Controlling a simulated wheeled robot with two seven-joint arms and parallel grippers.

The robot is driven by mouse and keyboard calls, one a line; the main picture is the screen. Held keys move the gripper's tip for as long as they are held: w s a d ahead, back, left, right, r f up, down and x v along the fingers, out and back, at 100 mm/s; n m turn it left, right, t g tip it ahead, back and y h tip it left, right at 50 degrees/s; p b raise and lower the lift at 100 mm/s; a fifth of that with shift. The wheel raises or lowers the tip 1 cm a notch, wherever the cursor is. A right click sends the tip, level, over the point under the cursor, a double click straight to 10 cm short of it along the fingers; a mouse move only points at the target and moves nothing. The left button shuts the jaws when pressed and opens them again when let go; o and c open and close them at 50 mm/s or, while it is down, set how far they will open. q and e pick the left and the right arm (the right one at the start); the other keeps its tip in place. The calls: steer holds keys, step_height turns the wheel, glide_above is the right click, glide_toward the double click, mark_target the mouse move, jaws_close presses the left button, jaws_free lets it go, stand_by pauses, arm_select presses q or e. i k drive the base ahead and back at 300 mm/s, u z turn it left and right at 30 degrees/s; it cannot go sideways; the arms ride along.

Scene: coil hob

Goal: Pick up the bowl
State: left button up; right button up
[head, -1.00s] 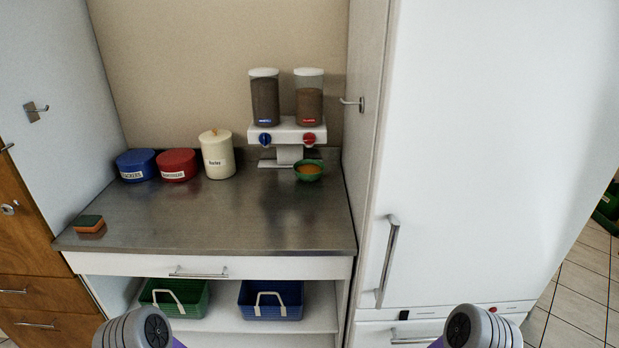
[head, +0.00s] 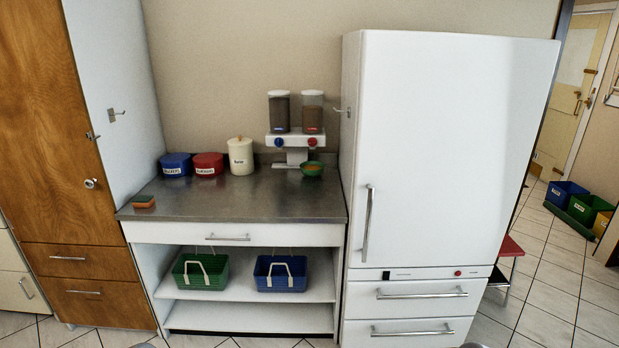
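The bowl (head: 313,170) is small and green, with orange-brown contents. It sits upright on the steel counter (head: 235,204), in front of and below the right side of the twin dispenser (head: 296,138). Neither gripper is in the head view. Only small grey rounded bits of my own arms show at the bottom edge, well away from the counter.
A white fridge (head: 450,150) stands right of the counter. Blue (head: 176,164), red (head: 209,164) and cream (head: 241,156) canisters stand left of the dispenser. A sponge (head: 144,202) lies front left. Green (head: 201,271) and blue (head: 281,273) baskets sit below. The counter's front middle is clear.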

mark_target(311, 169)
steer(key=u, duration=0.65)
steer(key=i, duration=1.2)
steer(key=z, duration=0.25)
